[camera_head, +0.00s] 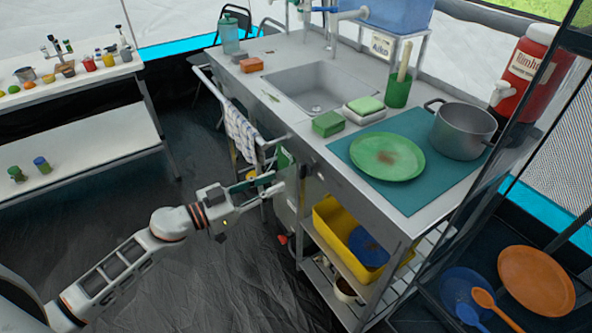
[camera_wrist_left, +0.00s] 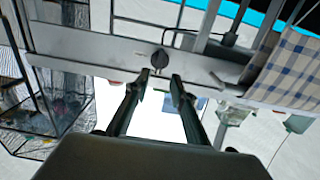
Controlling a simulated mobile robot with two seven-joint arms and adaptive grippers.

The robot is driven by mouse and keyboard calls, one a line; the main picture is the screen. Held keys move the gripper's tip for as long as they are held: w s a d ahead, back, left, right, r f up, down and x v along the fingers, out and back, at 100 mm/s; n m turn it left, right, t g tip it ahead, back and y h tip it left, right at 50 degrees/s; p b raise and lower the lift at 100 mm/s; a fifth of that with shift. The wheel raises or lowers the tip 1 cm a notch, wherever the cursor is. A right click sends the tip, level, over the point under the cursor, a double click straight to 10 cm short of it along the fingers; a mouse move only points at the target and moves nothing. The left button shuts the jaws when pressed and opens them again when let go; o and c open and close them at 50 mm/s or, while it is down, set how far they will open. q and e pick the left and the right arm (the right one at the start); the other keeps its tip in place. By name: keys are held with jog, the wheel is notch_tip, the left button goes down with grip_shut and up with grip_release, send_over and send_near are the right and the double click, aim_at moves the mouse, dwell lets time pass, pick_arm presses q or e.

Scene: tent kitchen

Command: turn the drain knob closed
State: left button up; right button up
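The drain knob (camera_wrist_left: 159,59) is a small black round knob with a light mark on the grey front panel of the sink unit (camera_wrist_left: 95,50) in the left wrist view. I cannot make it out surely in the head view. My left gripper (camera_head: 280,180) is in front of the sink unit's front panel, below the counter edge. In the left wrist view the left gripper (camera_wrist_left: 161,80) has its two fingers apart, with nothing between them. Their tips are just short of the knob, one to each side, and do not visibly touch it. My right gripper is not in view.
A checked towel (camera_head: 241,135) hangs on the front rail (camera_head: 215,90), beside the left gripper. The sink (camera_head: 315,88) is in the counter above. A yellow tub (camera_head: 335,240) stands on the shelf below. The dark floor (camera_head: 230,280) before the unit is mostly clear.

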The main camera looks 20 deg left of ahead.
aim_at(300, 171)
pick_arm(q)
jog(key=x, duration=0.7)
jog(key=shift+w+d+b, duration=0.15)
jog(key=shift+b, duration=0.15)
grip_shut()
